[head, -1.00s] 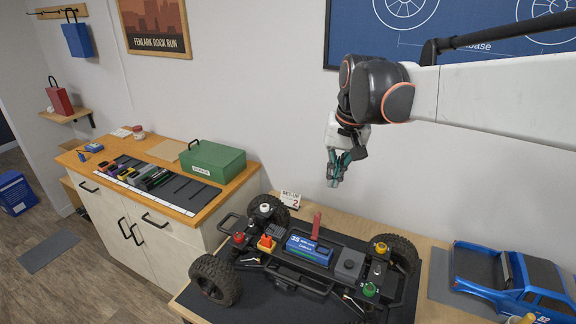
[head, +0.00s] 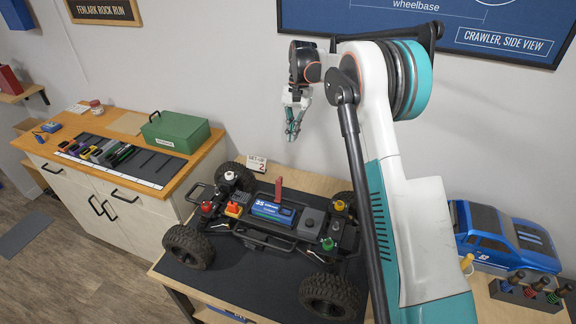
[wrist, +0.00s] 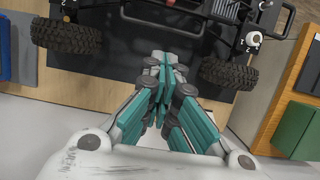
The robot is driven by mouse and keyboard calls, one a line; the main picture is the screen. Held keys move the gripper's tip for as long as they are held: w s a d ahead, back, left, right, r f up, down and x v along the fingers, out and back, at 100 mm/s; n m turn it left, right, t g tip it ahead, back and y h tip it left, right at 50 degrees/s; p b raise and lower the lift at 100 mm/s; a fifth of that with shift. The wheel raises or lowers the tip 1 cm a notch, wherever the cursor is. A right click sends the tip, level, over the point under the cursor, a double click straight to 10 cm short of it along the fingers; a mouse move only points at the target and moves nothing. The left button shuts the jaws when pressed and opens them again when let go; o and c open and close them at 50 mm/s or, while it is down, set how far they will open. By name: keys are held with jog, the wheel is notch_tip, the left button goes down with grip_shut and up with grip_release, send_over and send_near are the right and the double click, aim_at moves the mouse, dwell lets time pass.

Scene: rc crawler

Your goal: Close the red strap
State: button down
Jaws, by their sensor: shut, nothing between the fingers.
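The red strap (head: 278,188) stands upright from the RC crawler chassis (head: 310,222), at the back edge of the blue battery pack (head: 272,212). The battery sits in the middle of the chassis, and the strap is not lying across its top. My gripper (head: 292,136) is above and behind the chassis, clear of the strap. Its teal fingers are shut and empty, pointing down. In the wrist view, my gripper (wrist: 163,70) covers part of the chassis edge between two tires. I cannot make out the strap there.
A wooden bench with a dark mat (head: 240,280) carries the crawler. A green box (head: 175,132) stands on the left cabinet. A SET-UP 2 card (head: 256,164) stands behind the chassis.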

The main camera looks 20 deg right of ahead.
aim_at(279, 190)
jog(key=s+a+f+b, duration=0.1)
jog(key=s+a+f, duration=0.3)
jog(key=f, duration=0.6)
jog(key=shift+s+b, duration=0.3)
jog(key=shift+s, duration=0.4)
jog(key=shift+r, duration=0.1)
jog(key=shift+s+a+r+t+h, duration=0.15)
jog(key=shift+s+t+h, duration=0.1)
jog(key=shift+t+h, duration=0.15)
jog(key=shift+s+a+r+t+h, duration=0.3)
jog(key=shift+t+h, duration=0.3)
jog(key=shift+t, duration=0.2)
